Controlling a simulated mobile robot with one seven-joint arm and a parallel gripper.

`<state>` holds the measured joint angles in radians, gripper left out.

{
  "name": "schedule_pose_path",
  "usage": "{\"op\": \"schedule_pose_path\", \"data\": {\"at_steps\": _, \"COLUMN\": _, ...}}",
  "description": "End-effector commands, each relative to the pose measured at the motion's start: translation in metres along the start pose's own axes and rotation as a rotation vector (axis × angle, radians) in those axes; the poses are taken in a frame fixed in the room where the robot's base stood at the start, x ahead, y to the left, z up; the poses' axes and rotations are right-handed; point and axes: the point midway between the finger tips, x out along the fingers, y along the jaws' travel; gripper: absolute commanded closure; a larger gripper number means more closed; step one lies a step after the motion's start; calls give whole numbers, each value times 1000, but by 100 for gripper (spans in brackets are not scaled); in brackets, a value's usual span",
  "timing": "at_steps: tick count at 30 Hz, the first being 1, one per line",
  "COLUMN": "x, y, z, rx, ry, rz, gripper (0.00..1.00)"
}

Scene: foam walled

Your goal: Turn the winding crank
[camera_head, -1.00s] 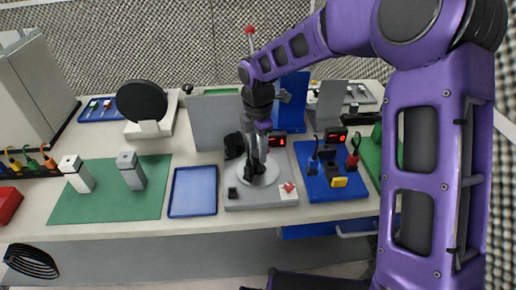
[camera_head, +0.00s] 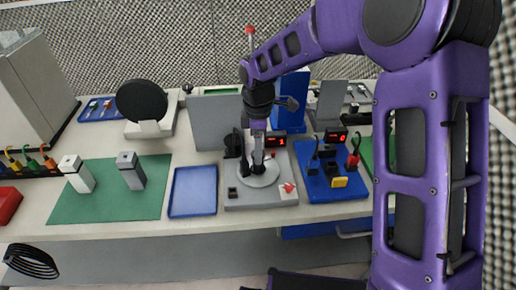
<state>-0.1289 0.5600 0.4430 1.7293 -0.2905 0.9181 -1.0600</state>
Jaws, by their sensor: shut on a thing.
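The winding station is a grey base (camera_head: 232,205) with a round light-grey disc (camera_head: 258,181) on top and a small red-marked white block at its front right. My purple arm reaches over it from the right. My gripper (camera_head: 257,166) points down over the disc, with its dark fingers close to the disc's upper middle. It is shut on a small dark part there, which I take to be the crank's handle; the fingers mostly hide it. A dark piece stands at the disc's left edge.
A blue board (camera_head: 338,192) with black and red hooked parts and a yellow block stands close on the right. A blue tray (camera_head: 193,209) lies to the left, beside a green mat (camera_head: 65,206) with two upright blocks. A grey panel (camera_head: 208,121) stands behind.

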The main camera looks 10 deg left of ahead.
Motion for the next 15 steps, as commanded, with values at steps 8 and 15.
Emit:
{"op": "schedule_pose_path", "data": {"at_steps": 8, "x": -1, "y": 1, "z": 0, "rx": 138, "ry": 1, "rz": 3, "gripper": 100}}
{"op": "schedule_pose_path", "data": {"at_steps": 15, "x": -1, "y": 1, "z": 0, "rx": 258, "ry": 1, "rz": 4, "gripper": 100}}
